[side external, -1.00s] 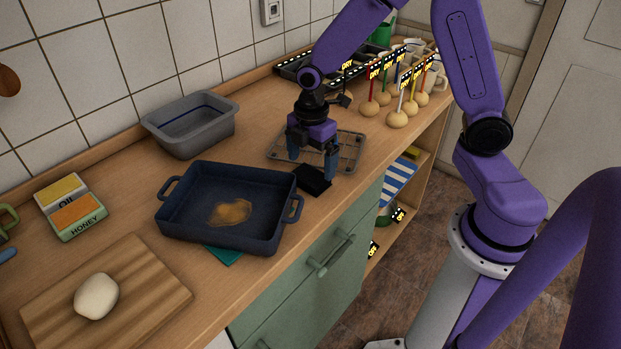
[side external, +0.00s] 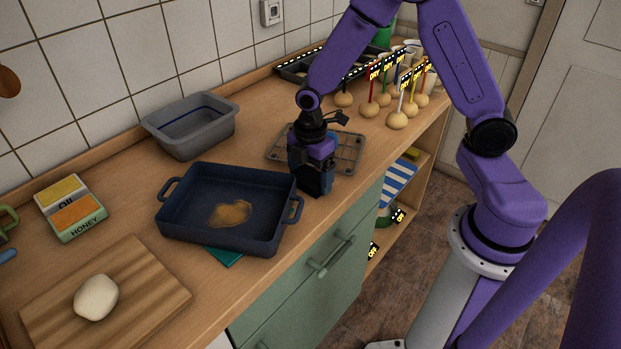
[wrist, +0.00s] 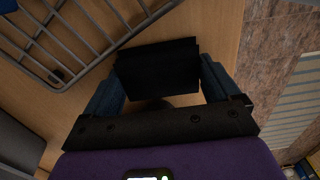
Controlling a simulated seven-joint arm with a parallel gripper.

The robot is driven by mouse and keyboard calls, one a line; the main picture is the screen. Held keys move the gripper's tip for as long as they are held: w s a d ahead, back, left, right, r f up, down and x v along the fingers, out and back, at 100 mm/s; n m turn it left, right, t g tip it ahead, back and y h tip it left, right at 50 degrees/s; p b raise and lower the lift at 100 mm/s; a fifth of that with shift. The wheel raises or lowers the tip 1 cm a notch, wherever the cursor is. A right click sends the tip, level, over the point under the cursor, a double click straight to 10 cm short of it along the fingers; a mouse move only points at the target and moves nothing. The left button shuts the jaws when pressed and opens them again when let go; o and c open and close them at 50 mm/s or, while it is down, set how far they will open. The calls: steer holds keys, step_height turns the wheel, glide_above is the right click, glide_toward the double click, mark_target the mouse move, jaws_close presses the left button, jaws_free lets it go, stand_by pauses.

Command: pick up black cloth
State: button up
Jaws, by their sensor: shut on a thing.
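The black cloth (wrist: 158,68) is a dark, folded-looking block between my two blue fingers in the wrist view. My gripper (wrist: 160,80) is shut on it, with a finger at each side. In the side external view my gripper (side external: 314,180) points down near the counter's front edge, just right of the blue baking pan. There the cloth (side external: 316,184) shows dark between the fingers, partly hidden by them. I cannot tell whether it still touches the counter.
The blue pan (side external: 187,222) with a brown patch inside stands close on the left. A wire rack (side external: 348,152) lies just behind my gripper. Several onion-like balls with labelled sticks (side external: 397,120) stand at the back right. A grey tub (side external: 160,137) is by the wall.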

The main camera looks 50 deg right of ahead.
mark_target(310, 175)
steer(key=shift+r, duration=0.5)
step_height(310, 175, up, 2)
steer(key=shift+r, duration=0.1)
steer(key=s+d+r, duration=0.1)
steer(key=s+r, duration=0.8)
steer(key=s, duration=0.5)
steer(key=shift+d+r, duration=0.25)
steer(key=shift+r, duration=0.1)
